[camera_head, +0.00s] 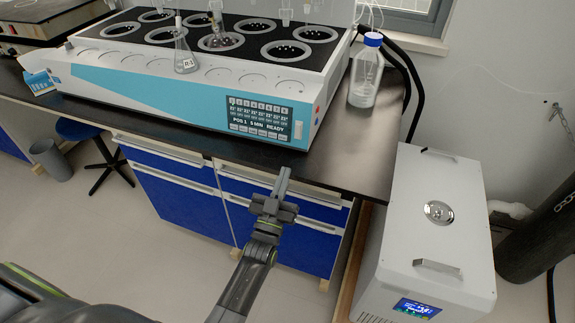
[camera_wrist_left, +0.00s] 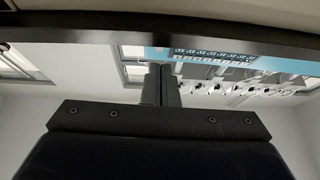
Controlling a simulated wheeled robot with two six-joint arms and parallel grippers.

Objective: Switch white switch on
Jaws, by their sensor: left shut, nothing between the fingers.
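The multi distiller (camera_head: 150,95) is a long white and light-blue unit on the black bench. Its dark display panel (camera_head: 258,118) shows "POS 1 5 MIN READY". A small white switch (camera_head: 298,130) sits on the front face just right of the panel. My left gripper (camera_head: 284,174) is shut and empty, apart from the distiller, in front of and below the switch in the head view. In the left wrist view its closed fingers (camera_wrist_left: 160,84) point toward the display panel (camera_wrist_left: 212,56); I cannot make out the switch there. My right gripper is not in view.
A glass bottle with a blue cap (camera_head: 366,70) stands right of the distiller. A white chiller box (camera_head: 437,220) stands on the floor to the right. Blue drawers (camera_head: 180,205) are under the bench (camera_head: 345,160). A flask (camera_head: 184,55) stands at the distiller's front.

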